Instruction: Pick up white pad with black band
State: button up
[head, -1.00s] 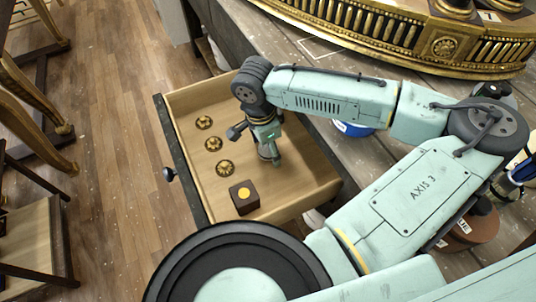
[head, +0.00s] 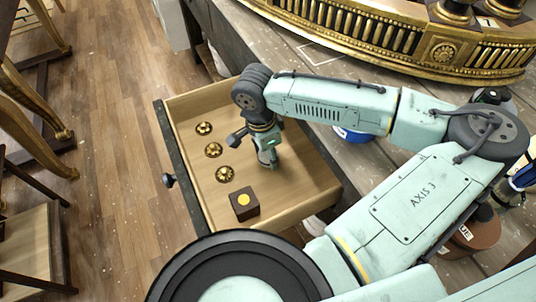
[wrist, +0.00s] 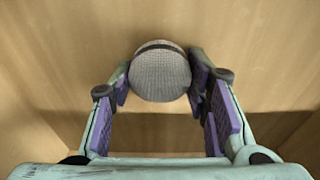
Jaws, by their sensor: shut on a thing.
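The white pad with a black band (wrist: 160,76) is round, with a woven-looking pale face and a dark band along its far edge in the wrist view. It sits between the two purple-lined fingers of my gripper (wrist: 161,80), touched on both sides. In the head view my gripper (head: 268,160) points down inside the open wooden drawer. I cannot tell whether the pad still touches the drawer floor.
Three gold rosette knobs (head: 213,150) lie in a row along the drawer's left side. A dark brown cube with a yellow dot (head: 245,204) is near the front. The drawer's walls (head: 205,97) surround my gripper. A gilt console piece (head: 400,40) stands behind.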

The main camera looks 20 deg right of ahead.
notch_tip(320, 180, up, 10)
jog(key=shift+b, duration=0.55)
jog(key=o, duration=0.4)
jog(key=c, duration=0.5)
